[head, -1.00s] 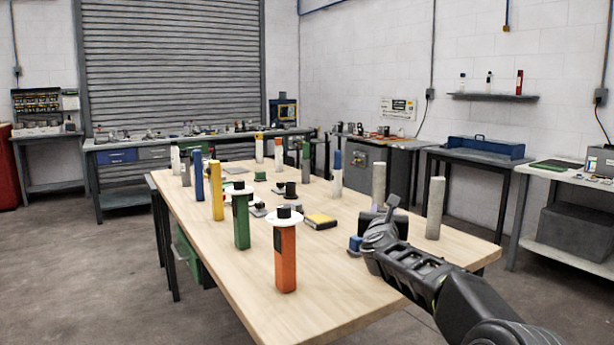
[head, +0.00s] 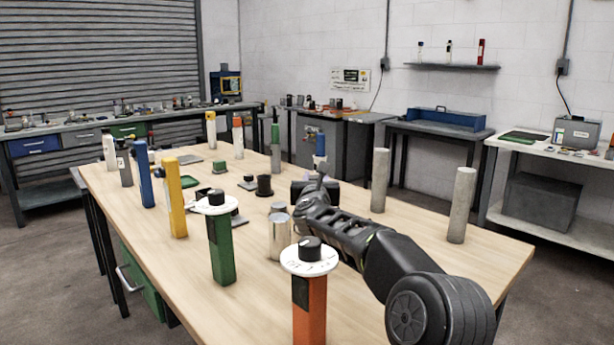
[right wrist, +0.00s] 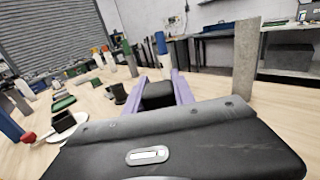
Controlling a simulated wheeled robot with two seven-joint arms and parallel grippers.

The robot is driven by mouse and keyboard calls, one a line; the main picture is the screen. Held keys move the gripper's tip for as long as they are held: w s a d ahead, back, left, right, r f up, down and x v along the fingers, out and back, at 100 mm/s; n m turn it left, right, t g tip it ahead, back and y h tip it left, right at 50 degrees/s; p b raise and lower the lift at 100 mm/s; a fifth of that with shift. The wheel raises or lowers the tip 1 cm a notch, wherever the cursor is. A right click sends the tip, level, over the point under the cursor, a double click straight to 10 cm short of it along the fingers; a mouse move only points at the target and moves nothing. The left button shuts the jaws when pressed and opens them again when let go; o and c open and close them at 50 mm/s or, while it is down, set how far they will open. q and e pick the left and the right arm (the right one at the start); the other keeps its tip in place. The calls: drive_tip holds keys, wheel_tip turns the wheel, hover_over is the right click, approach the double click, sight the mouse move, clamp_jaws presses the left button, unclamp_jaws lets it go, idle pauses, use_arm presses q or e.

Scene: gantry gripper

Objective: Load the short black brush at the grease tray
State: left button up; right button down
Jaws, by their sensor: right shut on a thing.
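My right gripper (head: 318,184) is over the table, reaching away from me, partly hidden behind its own arm in the head view. In the right wrist view its two purple fingers (right wrist: 160,90) are shut on a short black block-like thing (right wrist: 157,94), which fits the short black brush. Its far end is hidden. A flat dark green tray-like piece (head: 202,193) lies on the table left of the gripper and also shows in the right wrist view (right wrist: 63,103). I cannot tell whether it is the grease tray. My left gripper is not in view.
A green post (head: 221,250) and an orange post (head: 309,315), both topped by white discs, stand nearby. A black cylinder (head: 264,187) is left of the gripper. Grey posts (head: 380,180) (head: 461,205) stand right. A metal cylinder (head: 279,237) shows beside my arm. The front right tabletop is clear.

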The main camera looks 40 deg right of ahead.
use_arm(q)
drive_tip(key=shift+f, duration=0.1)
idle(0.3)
